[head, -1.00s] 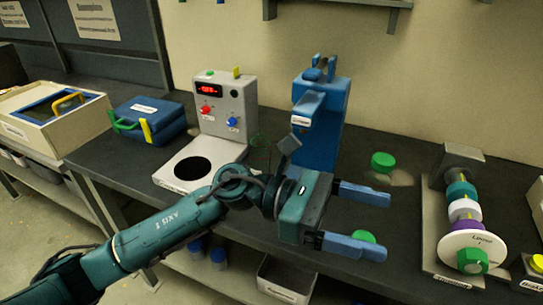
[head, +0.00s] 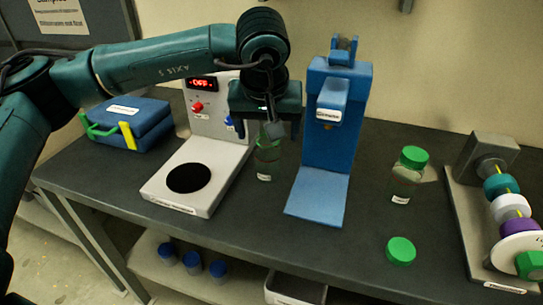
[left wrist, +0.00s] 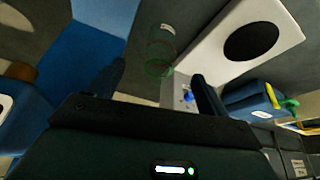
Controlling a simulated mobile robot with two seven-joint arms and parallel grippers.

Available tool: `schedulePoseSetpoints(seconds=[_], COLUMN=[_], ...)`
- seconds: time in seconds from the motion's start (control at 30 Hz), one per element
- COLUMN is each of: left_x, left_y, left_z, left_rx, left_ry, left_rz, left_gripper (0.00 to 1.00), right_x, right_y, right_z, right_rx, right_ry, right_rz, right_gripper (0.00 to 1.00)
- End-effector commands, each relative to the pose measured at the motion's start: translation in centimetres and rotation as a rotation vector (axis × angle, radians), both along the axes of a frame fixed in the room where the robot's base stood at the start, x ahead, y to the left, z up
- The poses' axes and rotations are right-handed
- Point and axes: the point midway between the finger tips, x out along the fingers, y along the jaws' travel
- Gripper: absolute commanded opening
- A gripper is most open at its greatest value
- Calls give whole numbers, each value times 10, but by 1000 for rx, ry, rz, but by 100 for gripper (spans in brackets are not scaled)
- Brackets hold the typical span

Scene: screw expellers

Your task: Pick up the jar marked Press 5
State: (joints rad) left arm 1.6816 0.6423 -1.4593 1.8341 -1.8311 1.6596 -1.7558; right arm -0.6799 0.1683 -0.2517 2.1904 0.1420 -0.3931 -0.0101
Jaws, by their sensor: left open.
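A clear, lidless jar (head: 265,160) with a small white label stands on the dark bench between the white hot-plate device and the blue press. The label is too small to read. My left gripper (head: 267,125) is open and points down just above this jar. In the left wrist view, the jar (left wrist: 160,52) shows ahead, between the directions of the two open fingers, with nothing gripped. Another clear jar (head: 404,186) with a green lid stands right of the blue press; its label is also unreadable. My right gripper is not in view.
The white device (head: 212,185) is close left of the lidless jar, and the blue press (head: 327,160) close right. A loose green lid (head: 400,251) lies near the front edge. A roller stand (head: 463,215) is at right, a blue case (head: 130,125) at left.

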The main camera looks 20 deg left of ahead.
Motion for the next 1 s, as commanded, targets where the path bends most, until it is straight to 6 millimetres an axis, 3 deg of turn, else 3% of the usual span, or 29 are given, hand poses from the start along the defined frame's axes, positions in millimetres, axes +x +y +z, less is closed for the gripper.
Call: schedulePoseSetpoints(seconds=[0.3, 0.53, 0.8, 1.0], left_x=[20, 28, 45, 47], left_y=[5, 7, 13, 13], left_z=[-50, -65, -98, -103], left_rx=[-2, -3, -4, -4], left_ry=[3, 2, 4, 1], left_rz=[1, 1, 1, -1], left_gripper=[78, 78, 78, 78], right_x=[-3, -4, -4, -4], right_y=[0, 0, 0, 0], right_z=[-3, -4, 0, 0], right_rx=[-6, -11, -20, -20], right_ry=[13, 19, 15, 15], right_rz=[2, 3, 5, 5], right_gripper=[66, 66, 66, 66])
